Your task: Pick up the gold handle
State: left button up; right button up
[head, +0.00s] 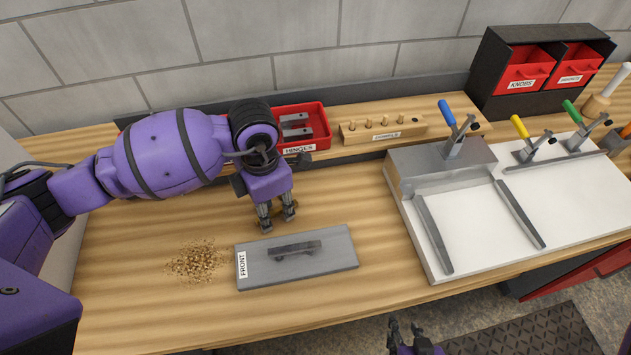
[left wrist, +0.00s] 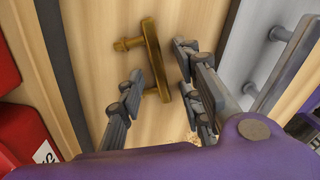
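A gold handle (left wrist: 151,50), a bar with two posts, lies on the wooden bench in the left wrist view. In the head view I cannot make it out; my left gripper seems to cover it. My left gripper (head: 277,219) is low over the bench behind the grey board. Its fingers are spread apart, and in the left wrist view (left wrist: 160,66) the handle shows between and beyond them. I cannot tell if they touch it. My right gripper (head: 406,328) is at the bottom edge of the head view, apart from the bench, with its fingers apart and empty.
A grey board (head: 335,268) labelled FRONT with a dark handle lies in front of my left gripper, beside wood shavings (head: 197,262). A red hinges bin (head: 316,118) and a dowel block (head: 410,127) stand behind. A white clamp station (head: 470,222) is to the right.

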pick_arm(q)
grip_shut()
